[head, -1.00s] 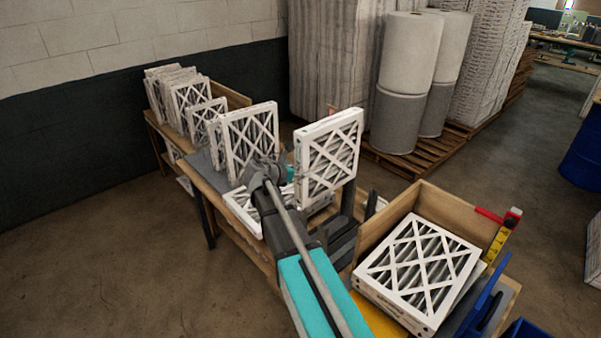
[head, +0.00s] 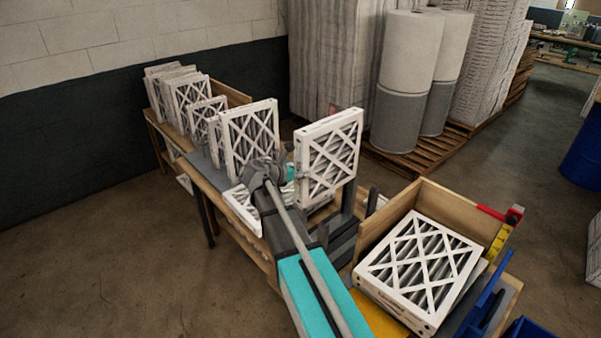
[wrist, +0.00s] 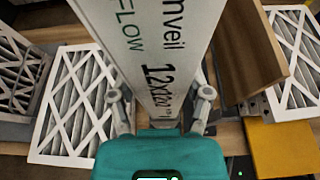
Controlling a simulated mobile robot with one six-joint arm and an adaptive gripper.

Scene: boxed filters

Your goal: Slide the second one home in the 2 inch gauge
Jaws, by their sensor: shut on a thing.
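A white-framed pleated filter (head: 328,155) stands upright in my gripper, raised above the bench. In the wrist view its printed white edge (wrist: 158,50) runs between the fingers of my gripper (wrist: 159,98), which is shut on it. My arm hides part of that area. I cannot tell whether the filter's lower edge touches anything.
A filter lies flat on the bench (wrist: 75,105) left of my gripper. Several filters (head: 250,138) stand upright further left. A wooden box (head: 378,228) at right holds flat filters (head: 420,265), with a red-and-yellow tool (head: 508,230) beside it. Wrapped rolls (head: 408,80) stand on a pallet behind.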

